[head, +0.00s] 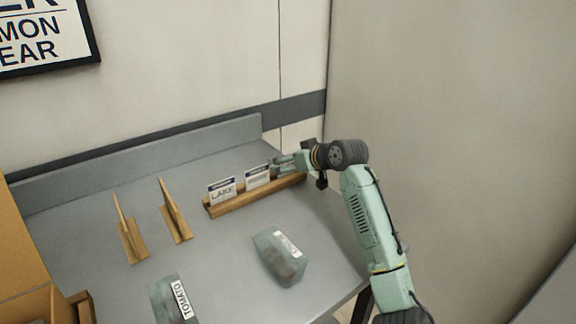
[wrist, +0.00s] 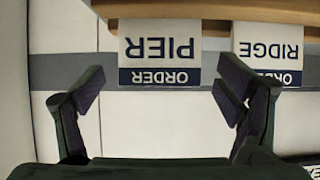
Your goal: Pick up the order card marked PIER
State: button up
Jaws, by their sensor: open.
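The order card marked PIER (wrist: 160,52) shows upside down in the wrist view, standing in a wooden holder (wrist: 215,12). My gripper (wrist: 158,88) is open and empty, with one finger on each side of the card's dark ORDER band. I cannot tell whether the fingers reach around its edges. In the head view, my gripper (head: 284,162) is at the right end of the holder (head: 240,203), and the PIER card is hidden or not readable there. A RIDGE card (wrist: 268,50) stands beside the PIER card in the wrist view.
A LAKE card (head: 222,192) stands at the holder's left end, with another card (head: 257,177) beside it. Two wooden stands (head: 130,242) (head: 175,218) are to the left. A TOMATO pack (head: 168,298) and another pack (head: 279,260) lie in front on the grey table (head: 225,270). Walls stand behind and right.

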jog(key=shift+c, duration=0.2)
jog(key=c, duration=0.8)
jog(key=shift+r, duration=0.15)
